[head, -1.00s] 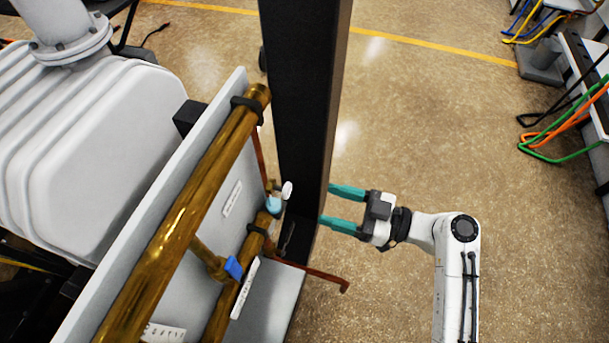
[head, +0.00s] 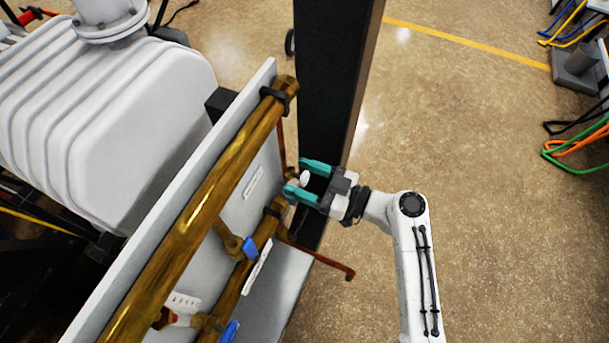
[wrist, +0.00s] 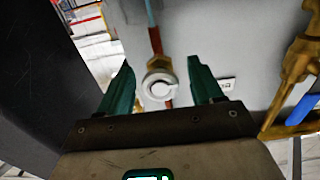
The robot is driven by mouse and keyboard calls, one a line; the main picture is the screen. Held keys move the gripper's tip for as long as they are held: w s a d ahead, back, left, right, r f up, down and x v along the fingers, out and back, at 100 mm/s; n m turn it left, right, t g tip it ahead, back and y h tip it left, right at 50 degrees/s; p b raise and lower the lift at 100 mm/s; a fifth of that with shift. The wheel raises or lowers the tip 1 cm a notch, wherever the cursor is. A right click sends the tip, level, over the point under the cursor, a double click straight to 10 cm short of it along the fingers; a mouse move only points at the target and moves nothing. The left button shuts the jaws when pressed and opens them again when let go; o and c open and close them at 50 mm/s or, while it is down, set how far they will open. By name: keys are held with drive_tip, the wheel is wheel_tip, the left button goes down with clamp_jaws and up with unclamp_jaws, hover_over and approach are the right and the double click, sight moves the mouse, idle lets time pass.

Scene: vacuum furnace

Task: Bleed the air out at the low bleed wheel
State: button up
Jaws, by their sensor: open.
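The bleed wheel is a small white wheel (head: 305,177) on a thin copper pipe. In the wrist view the white wheel (wrist: 159,88) sits between the two teal fingers, with a brass hex fitting behind it. My gripper (head: 303,178) is open, one finger on each side of the wheel. A gap shows between the wheel and each finger in the wrist view, so the gripper (wrist: 160,85) is not closed on it. I cannot tell how deep the fingers reach past the wheel.
A dark post (head: 335,80) stands close behind my gripper. Thick brass pipes (head: 200,210) with blue-handled valves (head: 249,248) run along the grey panel (head: 237,215) at left. A copper pipe end (head: 348,272) sticks out below. Open floor (head: 490,220) lies to the right.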

drive_tip(key=shift+c, duration=0.3)
drive_tip(key=c, duration=1)
drive_tip(key=shift+m, duration=0.4)
drive_tip(key=m+b, duration=0.1)
drive_tip(key=m, duration=0.2)
drive_tip(key=shift+m, duration=0.4)
drive_tip(key=m, duration=0.5)
drive_tip(key=shift+s+r+m+p, duration=0.1)
drive_tip(key=shift+m+p, duration=0.2)
drive_tip(key=shift+p, duration=0.1)
drive_tip(key=m+p, duration=0.2)
drive_tip(key=m, duration=0.4)
drive_tip(key=shift+m+p, duration=1.05)
drive_tip(key=shift+m, duration=0.85)
